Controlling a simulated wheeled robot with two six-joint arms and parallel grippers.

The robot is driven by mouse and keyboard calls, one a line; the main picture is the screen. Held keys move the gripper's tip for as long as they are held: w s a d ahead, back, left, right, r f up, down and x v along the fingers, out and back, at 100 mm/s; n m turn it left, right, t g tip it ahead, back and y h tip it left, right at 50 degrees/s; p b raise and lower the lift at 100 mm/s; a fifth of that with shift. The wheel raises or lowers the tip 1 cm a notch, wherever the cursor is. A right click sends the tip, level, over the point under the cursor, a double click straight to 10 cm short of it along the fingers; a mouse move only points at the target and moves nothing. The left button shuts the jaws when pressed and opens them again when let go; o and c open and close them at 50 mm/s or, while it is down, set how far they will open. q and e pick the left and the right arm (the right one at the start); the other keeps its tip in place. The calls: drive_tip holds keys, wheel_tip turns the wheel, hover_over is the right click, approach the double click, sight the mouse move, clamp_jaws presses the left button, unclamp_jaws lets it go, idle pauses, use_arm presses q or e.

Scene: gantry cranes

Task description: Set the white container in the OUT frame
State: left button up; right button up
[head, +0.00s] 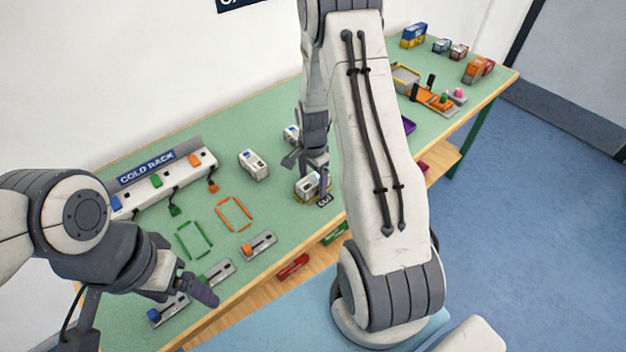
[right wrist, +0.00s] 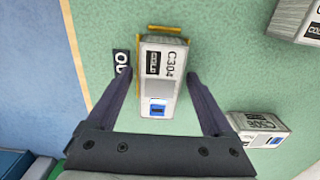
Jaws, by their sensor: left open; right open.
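A white container (right wrist: 158,75) marked C304 stands in the yellow OUT frame (right wrist: 166,29), beside the black OUT label (right wrist: 121,63). In the head view the container (head: 306,187) is partly hidden by my right gripper (head: 306,166). In the right wrist view my right gripper (right wrist: 163,98) is open, its fingers on either side of the container with green table showing on the right. Yellow shows at the container's far and left edges; the rest of the frame is hidden. My left gripper (head: 195,285) is open and empty over the table's near left edge.
Other white containers stand nearby, one at the middle (head: 253,165) and one marked C306 (right wrist: 259,130). Empty green (head: 194,240) and orange (head: 235,214) frames lie to the left. The COLD RACK (head: 160,170) is behind them. Slider blocks line the front edge.

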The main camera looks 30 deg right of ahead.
sight(313, 179)
wheel_tip(313, 179, up, 12)
drive_tip(key=s+a+r+n, duration=0.3)
drive_tip(key=a+n, duration=0.2)
drive_tip(key=a, duration=0.4)
drive_tip(key=s+a+r+n, duration=0.3)
drive_tip(key=a+r+n, duration=0.15)
drive_tip(key=a, duration=0.35)
drive_tip(key=s+a+r+n, duration=0.1)
drive_tip(key=s+a+n, duration=0.3)
drive_tip(key=s+n, duration=0.3)
drive_tip(key=s+a+r+n+y, duration=0.1)
drive_tip(key=s+a+n, duration=0.4)
drive_tip(key=s+n, duration=0.2)
drive_tip(key=shift+s, duration=1)
drive_tip(key=shift+r+p, duration=0.45)
drive_tip(key=shift+r, duration=0.05)
